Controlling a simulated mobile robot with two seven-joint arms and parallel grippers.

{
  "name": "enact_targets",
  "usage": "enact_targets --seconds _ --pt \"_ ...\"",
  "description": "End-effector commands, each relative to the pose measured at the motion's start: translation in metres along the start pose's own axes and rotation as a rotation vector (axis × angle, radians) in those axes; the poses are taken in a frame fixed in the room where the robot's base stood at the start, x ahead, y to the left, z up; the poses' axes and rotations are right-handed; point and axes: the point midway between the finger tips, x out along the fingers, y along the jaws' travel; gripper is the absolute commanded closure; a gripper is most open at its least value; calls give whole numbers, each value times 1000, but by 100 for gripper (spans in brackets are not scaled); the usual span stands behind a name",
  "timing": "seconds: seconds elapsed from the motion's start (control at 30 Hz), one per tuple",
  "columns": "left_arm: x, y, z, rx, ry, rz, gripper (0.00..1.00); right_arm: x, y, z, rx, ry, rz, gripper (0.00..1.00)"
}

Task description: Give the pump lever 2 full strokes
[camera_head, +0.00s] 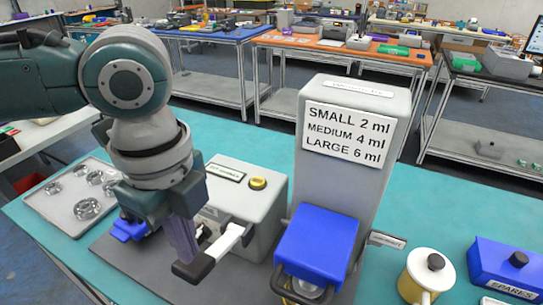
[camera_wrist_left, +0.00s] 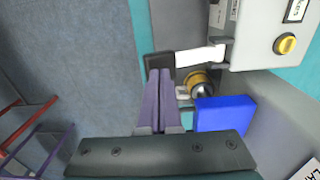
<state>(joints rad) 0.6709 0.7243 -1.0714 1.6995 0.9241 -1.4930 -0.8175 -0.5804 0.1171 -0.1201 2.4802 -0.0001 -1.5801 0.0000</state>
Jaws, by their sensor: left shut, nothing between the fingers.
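The pump lever (camera_head: 229,240) is a white bar with a black end grip (camera_head: 193,269), reaching forward from the grey pump box (camera_head: 245,190) with a yellow button. In the left wrist view the white bar (camera_wrist_left: 200,57) and the black grip (camera_wrist_left: 158,66) also show. My left gripper (camera_head: 188,255) has its purple fingers together with nothing between them. Its fingertips (camera_wrist_left: 159,72) are at the black grip; I cannot tell whether they touch it. My right gripper is not in view.
A tall grey dispenser (camera_head: 345,190) with a volume sign and a blue block (camera_head: 318,243) stands right of the lever. A tray (camera_head: 62,217) with metal parts is at left. A yellow-and-white pot (camera_head: 424,275) and a blue spares box (camera_head: 503,268) are at right.

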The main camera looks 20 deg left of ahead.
Motion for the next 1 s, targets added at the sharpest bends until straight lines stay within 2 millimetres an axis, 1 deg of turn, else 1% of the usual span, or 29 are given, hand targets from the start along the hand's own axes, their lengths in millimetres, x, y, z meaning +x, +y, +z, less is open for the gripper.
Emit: enact_targets --seconds 0.03,0.53,1.0 --pt "-6 0 0 0 0 0 100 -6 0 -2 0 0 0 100" --pt "-3 -1 0 0 1 -4 100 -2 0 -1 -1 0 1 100" --pt "35 -1 -1 -1 2 -4 100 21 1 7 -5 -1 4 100"
